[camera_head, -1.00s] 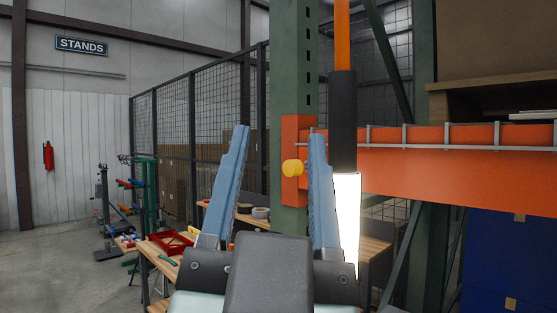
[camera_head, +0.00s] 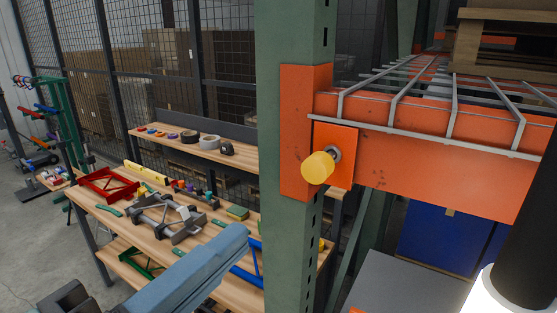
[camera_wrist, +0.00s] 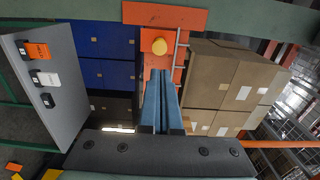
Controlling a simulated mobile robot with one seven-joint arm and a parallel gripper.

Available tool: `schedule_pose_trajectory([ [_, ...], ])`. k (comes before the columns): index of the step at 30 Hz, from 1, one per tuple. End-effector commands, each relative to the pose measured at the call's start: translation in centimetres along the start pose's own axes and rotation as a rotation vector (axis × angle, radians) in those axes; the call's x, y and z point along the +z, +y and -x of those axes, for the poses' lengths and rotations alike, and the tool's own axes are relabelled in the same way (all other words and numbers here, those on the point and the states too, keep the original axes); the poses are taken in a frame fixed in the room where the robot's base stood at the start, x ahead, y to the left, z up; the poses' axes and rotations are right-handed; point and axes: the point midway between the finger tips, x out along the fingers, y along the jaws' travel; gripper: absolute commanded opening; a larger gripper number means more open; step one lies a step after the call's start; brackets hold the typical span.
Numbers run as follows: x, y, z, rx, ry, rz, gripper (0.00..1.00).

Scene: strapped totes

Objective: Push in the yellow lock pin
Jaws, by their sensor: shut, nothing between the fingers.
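The yellow lock pin (camera_head: 318,167) sticks out of the orange beam connector (camera_head: 295,150) on a green upright, with a grey collar behind its knob. In the wrist view the yellow knob (camera_wrist: 159,46) shows just beyond the fingertips. My gripper (camera_wrist: 161,74) is shut and empty, its two blue fingers side by side and pointing toward the pin. A gap seems to remain between fingertips and knob; the exact distance is hard to tell. In the head view one blue finger (camera_head: 205,268) shows at the lower left of the pin, apart from it.
An orange beam (camera_head: 440,172) with wire decking runs right from the green upright (camera_head: 285,40). A wooden workbench (camera_head: 205,215) with tools stands behind at left. Cardboard boxes (camera_wrist: 225,78) and blue bins (camera_wrist: 103,40) show in the wrist view.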

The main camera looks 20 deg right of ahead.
Motion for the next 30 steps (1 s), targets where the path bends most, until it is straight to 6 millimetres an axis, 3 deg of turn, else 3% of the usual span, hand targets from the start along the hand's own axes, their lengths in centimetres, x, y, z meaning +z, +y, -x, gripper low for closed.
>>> schedule_pose_trajectory([
  [15, -0.1, -0.5, -10.4, 0.002, 0.003, 0.007, 0.0],
  [21, 0.0, -0.2, -12.3, 0.001, 0.0, 0.003, 0.0],
  [30, 0.0, 0.0, -12.7, 0.0, -0.001, 0.002, 0.0],
])
